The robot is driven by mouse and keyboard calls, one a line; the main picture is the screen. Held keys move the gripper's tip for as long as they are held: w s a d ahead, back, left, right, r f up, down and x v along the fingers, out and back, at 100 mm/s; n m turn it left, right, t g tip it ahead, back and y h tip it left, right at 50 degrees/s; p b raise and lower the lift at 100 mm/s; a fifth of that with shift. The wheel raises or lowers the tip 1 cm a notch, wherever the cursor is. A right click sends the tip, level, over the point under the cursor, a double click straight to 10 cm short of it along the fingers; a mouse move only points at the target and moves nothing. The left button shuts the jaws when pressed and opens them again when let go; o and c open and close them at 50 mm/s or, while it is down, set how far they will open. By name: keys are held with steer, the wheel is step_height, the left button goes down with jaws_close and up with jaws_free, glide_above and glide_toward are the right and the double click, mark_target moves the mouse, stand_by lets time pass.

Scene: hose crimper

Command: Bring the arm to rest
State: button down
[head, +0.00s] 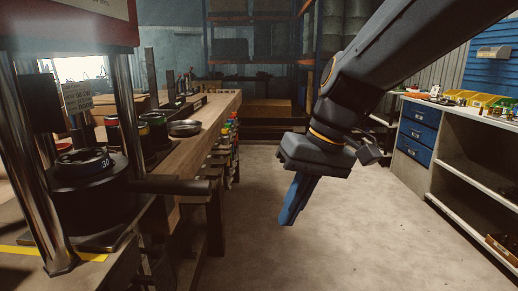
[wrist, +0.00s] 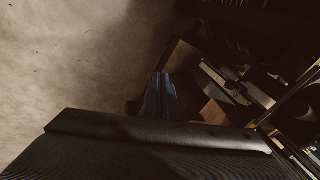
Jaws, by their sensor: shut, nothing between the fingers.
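My gripper (head: 288,222) hangs from my arm in the middle of the head view, over the bare concrete floor. Its blue fingers are together, point down and hold nothing. The fingers also show in the wrist view (wrist: 161,78), shut, with floor to the left and dark bench and machine parts to the right. My arm comes in from the upper right of the head view and is bent down at the wrist. The gripper is apart from the workbench and the shelves.
A hose crimper (head: 93,195) with shiny columns stands at the left. A wooden workbench (head: 207,118) runs back from it, with a round metal dish (head: 185,127) on top. Blue drawers (head: 418,133) and open shelves line the right. The floor (head: 340,240) between is clear.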

steer(key=s+d+f+m+h, duration=0.25)
steer(key=s+d+f, duration=0.35)
steer(key=s+f, duration=0.3)
steer(key=d+r+m+h+p, duration=0.1)
steer(key=d+r+p, duration=0.4)
steer(key=p, duration=0.8)
steer(key=shift+d+r+g, duration=0.25)
steer(key=shift+d+g, duration=0.05)
steer(key=shift+d, duration=0.9)
